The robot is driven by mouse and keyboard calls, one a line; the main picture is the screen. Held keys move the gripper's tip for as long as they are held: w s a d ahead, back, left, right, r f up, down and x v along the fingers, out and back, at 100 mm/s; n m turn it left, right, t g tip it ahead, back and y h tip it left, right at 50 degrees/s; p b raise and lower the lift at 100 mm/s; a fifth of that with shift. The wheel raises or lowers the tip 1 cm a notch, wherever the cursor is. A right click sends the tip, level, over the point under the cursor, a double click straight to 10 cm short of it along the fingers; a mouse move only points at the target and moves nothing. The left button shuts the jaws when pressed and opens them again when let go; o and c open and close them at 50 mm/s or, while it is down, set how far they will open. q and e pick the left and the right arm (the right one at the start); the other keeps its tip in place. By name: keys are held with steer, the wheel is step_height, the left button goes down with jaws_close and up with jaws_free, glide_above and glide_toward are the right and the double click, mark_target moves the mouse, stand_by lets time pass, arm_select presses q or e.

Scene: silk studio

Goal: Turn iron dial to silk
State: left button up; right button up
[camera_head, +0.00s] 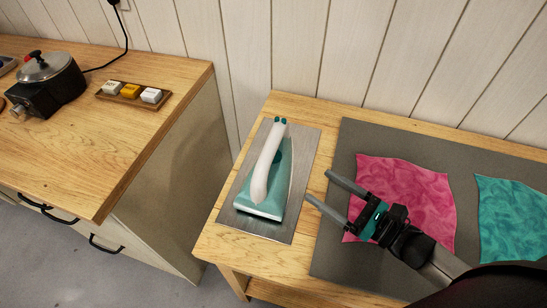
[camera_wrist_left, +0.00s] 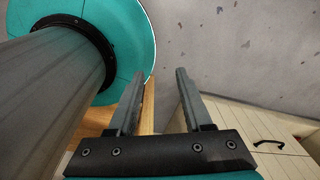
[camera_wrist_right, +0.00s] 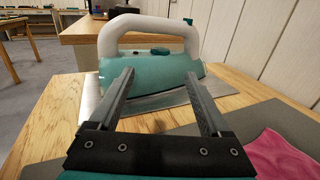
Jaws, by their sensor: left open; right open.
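A teal iron (camera_head: 268,178) with a white handle rests flat on a metal plate (camera_head: 238,213) on the wooden table. In the right wrist view the iron (camera_wrist_right: 150,77) lies ahead of my fingers, with a dark teal knob (camera_wrist_right: 160,51) by its handle; no dial markings can be read. My right gripper (camera_head: 319,187) is open and empty, to the right of the iron and apart from it, near the pink cloth. My left gripper (camera_wrist_left: 163,88) is open and empty in the left wrist view, over the floor beside the table. It is outside the head view.
A grey mat (camera_head: 327,238) carries a pink cloth (camera_head: 413,190) and a teal cloth (camera_head: 513,215). A gap separates counter and table.

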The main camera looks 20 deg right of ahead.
steer(key=x, duration=1.5)
steer(key=shift+r, duration=0.1)
jaws_close()
stand_by(0.3)
